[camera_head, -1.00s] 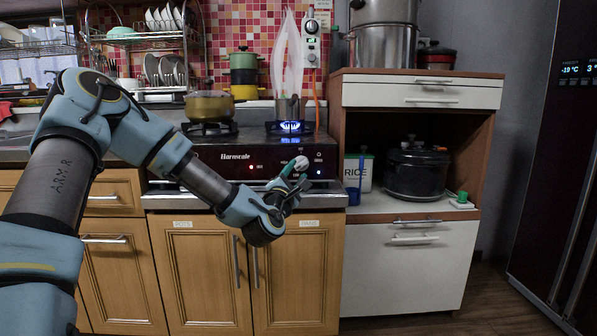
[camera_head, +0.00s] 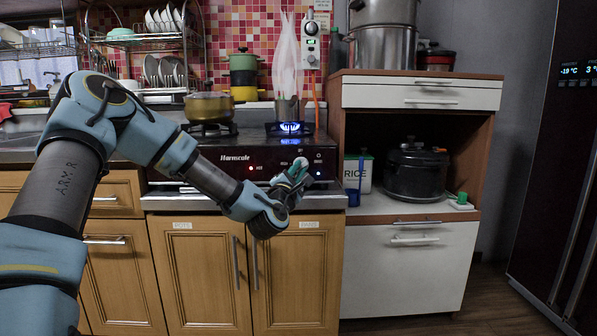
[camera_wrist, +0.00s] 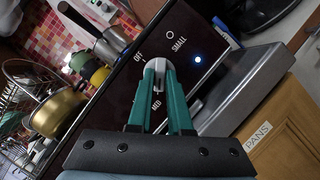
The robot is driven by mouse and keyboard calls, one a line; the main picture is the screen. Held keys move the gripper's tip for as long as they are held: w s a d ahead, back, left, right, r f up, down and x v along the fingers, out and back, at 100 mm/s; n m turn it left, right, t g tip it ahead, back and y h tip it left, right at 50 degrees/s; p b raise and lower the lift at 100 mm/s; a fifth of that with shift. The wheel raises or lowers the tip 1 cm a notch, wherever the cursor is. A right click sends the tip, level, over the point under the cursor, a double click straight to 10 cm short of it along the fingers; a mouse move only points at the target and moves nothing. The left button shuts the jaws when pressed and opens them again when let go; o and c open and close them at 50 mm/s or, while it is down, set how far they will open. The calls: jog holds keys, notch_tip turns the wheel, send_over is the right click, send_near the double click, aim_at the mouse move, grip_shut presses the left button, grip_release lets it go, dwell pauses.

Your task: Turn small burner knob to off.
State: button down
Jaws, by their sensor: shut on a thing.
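The small burner knob (camera_wrist: 158,66) is white and sits on the dark stove front, between the printed OFF and MED words, with SMALL nearby. My gripper (camera_wrist: 160,73) is shut on it with its two green fingers, one on each side. The fingers hide part of the knob, and its pointing direction is hard to tell. In the head view my gripper (camera_head: 296,170) reaches the right part of the stove front (camera_head: 215,170), and the knob (camera_head: 301,161) shows just above the fingertips. A blue flame (camera_head: 289,128) burns on the right burner.
A pot (camera_head: 286,108) with a pale plume above it stands over the lit burner. A yellow pot (camera_head: 209,106) is on the left burner. A white cabinet (camera_head: 410,265) stands to the right.

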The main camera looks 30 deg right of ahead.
jog(key=shift+r+m+p, duration=0.15)
jog(key=shift+m+p, duration=0.2)
jog(key=shift+m, duration=0.05)
jog(key=m+g+y+p, duration=0.1)
jog(key=m+y+p, duration=0.2)
jog(key=m+p, duration=0.2)
jog(key=r+m+y+p, duration=0.1)
jog(key=m+y+p, duration=0.2)
jog(key=m+p, duration=0.2)
jog(key=m+g+y+p, duration=0.1)
jog(key=m+y+p, duration=0.1)
jog(key=m+p, duration=0.4)
jog(key=shift+s+d+r+m+g+y, duration=0.1)
jog(key=shift+d+m+g+y, duration=0.1)
jog(key=shift+m, duration=0.8)
jog(key=shift+s+d+r+m+g+y, duration=0.1)
jog(key=shift+d+m+y, duration=0.1)
jog(key=shift+m, duration=0.8)
jog(key=shift+f, duration=0.1)
jog(key=c, duration=0.8)
grip_release()
jog(key=shift+c, duration=0.2)
